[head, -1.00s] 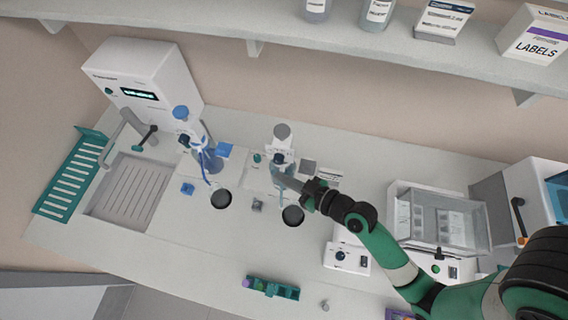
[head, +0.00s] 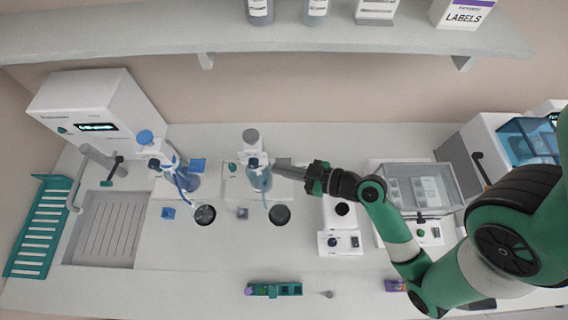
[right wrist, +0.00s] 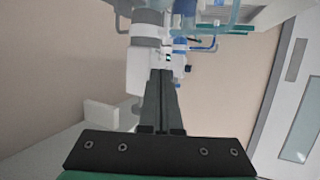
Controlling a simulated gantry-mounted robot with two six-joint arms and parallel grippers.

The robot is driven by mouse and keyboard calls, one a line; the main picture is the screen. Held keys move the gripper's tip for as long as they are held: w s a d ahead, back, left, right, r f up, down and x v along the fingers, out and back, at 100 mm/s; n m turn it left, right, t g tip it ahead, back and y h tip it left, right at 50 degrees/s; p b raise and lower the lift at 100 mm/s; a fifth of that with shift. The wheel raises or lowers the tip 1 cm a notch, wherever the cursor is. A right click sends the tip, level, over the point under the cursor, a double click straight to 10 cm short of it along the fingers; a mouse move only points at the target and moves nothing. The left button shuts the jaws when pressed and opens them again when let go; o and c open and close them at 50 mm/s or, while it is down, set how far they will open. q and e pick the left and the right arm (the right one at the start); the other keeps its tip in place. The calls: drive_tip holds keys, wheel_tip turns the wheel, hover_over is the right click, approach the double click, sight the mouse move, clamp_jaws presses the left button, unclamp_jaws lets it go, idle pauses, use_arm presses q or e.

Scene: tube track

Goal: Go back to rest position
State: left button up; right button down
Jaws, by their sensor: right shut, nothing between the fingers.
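My right gripper (head: 284,172) reaches in from the right in the head view, with its fingertips close to the dispenser bottle with a grey cap (head: 259,178) at the middle of the bench. In the right wrist view its two dark fingers (right wrist: 161,78) lie together, shut and empty, pointing at the white and grey dispenser body (right wrist: 147,58). I cannot tell whether the fingertips touch it. My left gripper is not in view.
A blue-capped dispenser (head: 178,180), a sink (head: 104,228) and a green rack (head: 42,227) are on the left. A green tube rack (head: 274,289) lies at the front. A clear-lidded machine (head: 413,187) stands right. A shelf (head: 200,40) runs above.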

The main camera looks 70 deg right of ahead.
drive_tip(key=shift+s+d+r, duration=0.1)
drive_tip(key=shift+s+d, duration=0.05)
drive_tip(key=shift+s, duration=0.1)
idle(0.4)
